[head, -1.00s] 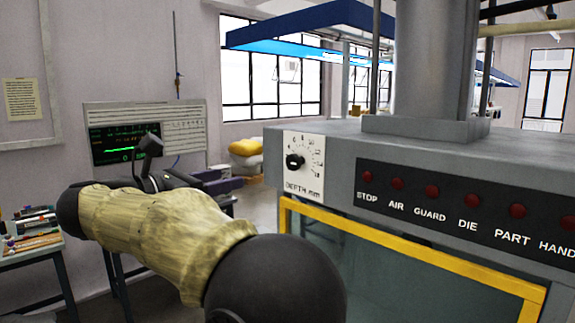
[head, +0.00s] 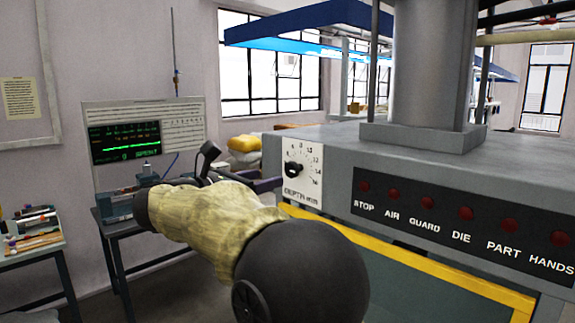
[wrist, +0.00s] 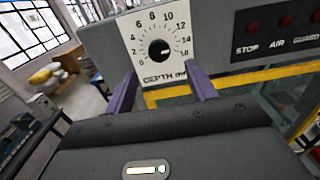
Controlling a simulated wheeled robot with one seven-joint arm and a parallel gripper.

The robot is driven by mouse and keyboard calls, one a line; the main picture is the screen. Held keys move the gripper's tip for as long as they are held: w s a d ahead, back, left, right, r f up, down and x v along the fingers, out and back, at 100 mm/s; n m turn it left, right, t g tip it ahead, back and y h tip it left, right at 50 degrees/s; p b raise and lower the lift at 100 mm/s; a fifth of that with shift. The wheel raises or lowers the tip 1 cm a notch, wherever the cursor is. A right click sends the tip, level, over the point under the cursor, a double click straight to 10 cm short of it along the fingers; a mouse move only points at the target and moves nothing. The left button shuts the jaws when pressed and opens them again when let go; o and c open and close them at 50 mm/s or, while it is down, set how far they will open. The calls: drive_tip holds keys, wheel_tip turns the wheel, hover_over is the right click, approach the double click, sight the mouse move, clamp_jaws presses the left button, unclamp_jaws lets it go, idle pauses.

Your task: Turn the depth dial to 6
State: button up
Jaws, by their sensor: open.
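The depth dial is a black round knob (head: 293,170) on a white plate marked DEPTH mm, at the left end of the grey press front. In the wrist view the knob (wrist: 160,49) sits inside a ring of numbers, with 6 at its upper left and 16 at lower right. A small pale mark shows on the knob, but I cannot tell surely which number it points at. My gripper (wrist: 161,84) is open and empty. Its two purple fingers reach toward the plate, one on each side and below the knob, apart from it. In the head view my arm partly hides the gripper.
A black panel (head: 465,226) with several red buttons is right of the dial. A yellow-framed guard (head: 440,266) lies below. A bench with a green-screen instrument (head: 125,141) stands at the left, and a small table with tools (head: 32,235) at far left.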

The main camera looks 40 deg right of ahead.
sight(289, 171)
drive_tip(key=d+p, duration=0.1)
drive_tip(key=d, duration=0.1)
drive_tip(key=d+p, duration=0.1)
drive_tip(key=d, duration=0.2)
drive_tip(key=d+p, duration=0.1)
drive_tip(key=d, duration=0.2)
drive_tip(key=shift+w, duration=0.35)
drive_tip(key=shift+c, duration=0.3)
drive_tip(key=c, duration=0.9)
